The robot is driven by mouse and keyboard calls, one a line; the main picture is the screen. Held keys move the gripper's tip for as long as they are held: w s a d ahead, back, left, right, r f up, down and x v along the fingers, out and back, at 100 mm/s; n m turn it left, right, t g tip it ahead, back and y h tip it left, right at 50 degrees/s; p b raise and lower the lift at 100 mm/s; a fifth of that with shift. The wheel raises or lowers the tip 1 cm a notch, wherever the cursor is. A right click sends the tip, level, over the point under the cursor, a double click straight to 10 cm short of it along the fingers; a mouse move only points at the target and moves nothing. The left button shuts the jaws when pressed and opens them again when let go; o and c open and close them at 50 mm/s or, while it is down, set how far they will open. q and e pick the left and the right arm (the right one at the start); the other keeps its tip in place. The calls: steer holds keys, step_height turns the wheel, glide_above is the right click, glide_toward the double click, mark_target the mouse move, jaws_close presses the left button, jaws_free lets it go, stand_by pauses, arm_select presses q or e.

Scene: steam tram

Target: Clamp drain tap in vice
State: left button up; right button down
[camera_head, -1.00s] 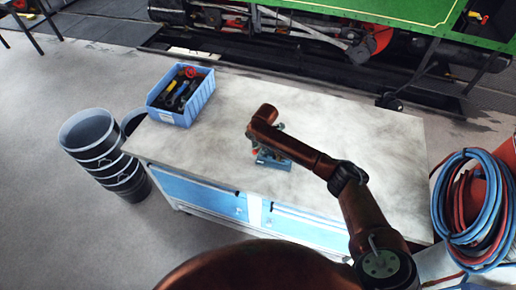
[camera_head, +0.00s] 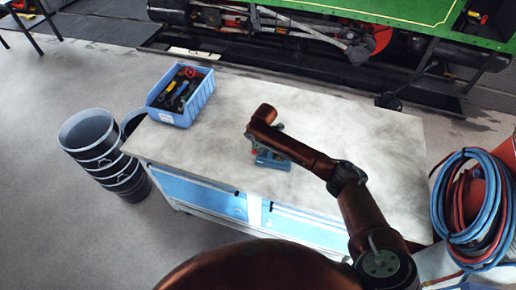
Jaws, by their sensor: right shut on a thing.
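A small blue vice (camera_head: 272,162) stands on the workbench (camera_head: 340,120), partly hidden under my right arm. My right arm comes in from the lower right, and its gripper (camera_head: 257,150) points down at the vice. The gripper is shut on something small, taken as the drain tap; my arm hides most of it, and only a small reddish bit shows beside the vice. I cannot tell whether the tap sits between the vice jaws. My left gripper is not in view.
A blue bin (camera_head: 172,118) of tools is at the bench's back left. Stacked dark buckets (camera_head: 103,160) stand on the floor at left. Coiled blue and red hoses (camera_head: 470,205) are at right. The bench's right side is clear. The green tram (camera_head: 400,12) is behind.

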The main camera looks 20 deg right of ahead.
steer(key=shift+w+m+p, duration=0.1)
steer(key=shift+m+p, duration=0.3)
steer(key=shift+w+a+r+m+p, duration=0.15)
steer(key=shift+w+m+p, duration=0.05)
steer(key=shift+m+p, duration=0.45)
steer(key=w+m, duration=0.1)
steer(key=m, duration=0.2)
steer(key=w+m+h+p, duration=0.1)
steer(key=m, duration=0.3)
steer(key=w+d+m+h+p, duration=0.1)
steer(key=m, duration=0.3)
steer(key=shift+w+f+m+g, duration=0.25)
steer(key=shift+w+g, duration=0.1)
steer(key=shift+g, duration=0.05)
steer(key=m, duration=0.1)
steer(key=m+b, duration=0.1)
steer(key=m, duration=0.1)
steer(key=shift+w+d+g+h+b, duration=0.3)
steer(key=shift+w+d+b, duration=0.05)
steer(key=shift+d+b, duration=0.05)
steer(key=shift+w+d+r+m+b, duration=0.1)
steer(key=shift+d+m+b, duration=0.25)
steer(key=shift+m+b, duration=0.55)
steer(key=shift+m, duration=0.3)
